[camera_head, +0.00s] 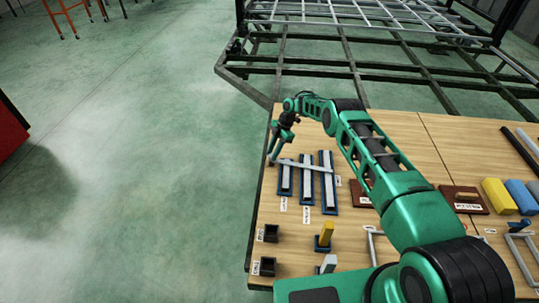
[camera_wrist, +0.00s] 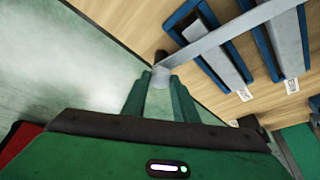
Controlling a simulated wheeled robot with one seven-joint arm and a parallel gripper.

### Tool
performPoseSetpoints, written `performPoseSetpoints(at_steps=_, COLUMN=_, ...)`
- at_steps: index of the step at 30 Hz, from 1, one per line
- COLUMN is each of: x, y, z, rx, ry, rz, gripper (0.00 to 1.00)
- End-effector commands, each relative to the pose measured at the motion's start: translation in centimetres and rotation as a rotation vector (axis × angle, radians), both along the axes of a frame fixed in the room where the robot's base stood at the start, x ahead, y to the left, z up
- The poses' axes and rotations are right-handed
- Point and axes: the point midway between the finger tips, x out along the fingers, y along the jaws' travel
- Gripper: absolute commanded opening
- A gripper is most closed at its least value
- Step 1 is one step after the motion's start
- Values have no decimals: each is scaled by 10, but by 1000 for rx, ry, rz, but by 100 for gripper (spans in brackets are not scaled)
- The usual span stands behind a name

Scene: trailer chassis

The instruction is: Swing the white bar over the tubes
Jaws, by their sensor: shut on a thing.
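The white bar (camera_head: 305,166) spans across the grey tubes in three blue trays (camera_head: 329,190) near the table's far left corner. Its left end is at my gripper (camera_head: 272,159), and its right end reaches the rightmost tray. In the wrist view the bar (camera_wrist: 235,31) runs from my gripper (camera_wrist: 160,88) to the upper right, crossing above two trays (camera_wrist: 208,65). My gripper is shut on the bar's left end, beside the table edge. I cannot tell whether the bar touches the tubes. The gripped part is partly hidden by the fingers.
The wooden table (camera_head: 290,225) holds black boxes (camera_head: 268,266), a yellow block on a blue base (camera_head: 325,236), and yellow and blue blocks (camera_head: 499,196) at right. A dark metal chassis frame (camera_head: 350,70) stands beyond. Green floor (camera_head: 130,180) is free at left.

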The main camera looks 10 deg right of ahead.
Motion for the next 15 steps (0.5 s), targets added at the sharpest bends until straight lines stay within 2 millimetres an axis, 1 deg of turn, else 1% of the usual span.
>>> performPoseSetpoints(at_steps=1, x=7, y=-1, z=1, rx=4, ry=-15, rz=11, gripper=0)
performPoseSetpoints(at_steps=7, x=9, y=-2, z=0, rx=4, ry=-17, rz=88, gripper=0)
performPoseSetpoints(at_steps=15, x=11, y=-1, z=1, rx=4, ry=-16, rz=143, gripper=0)
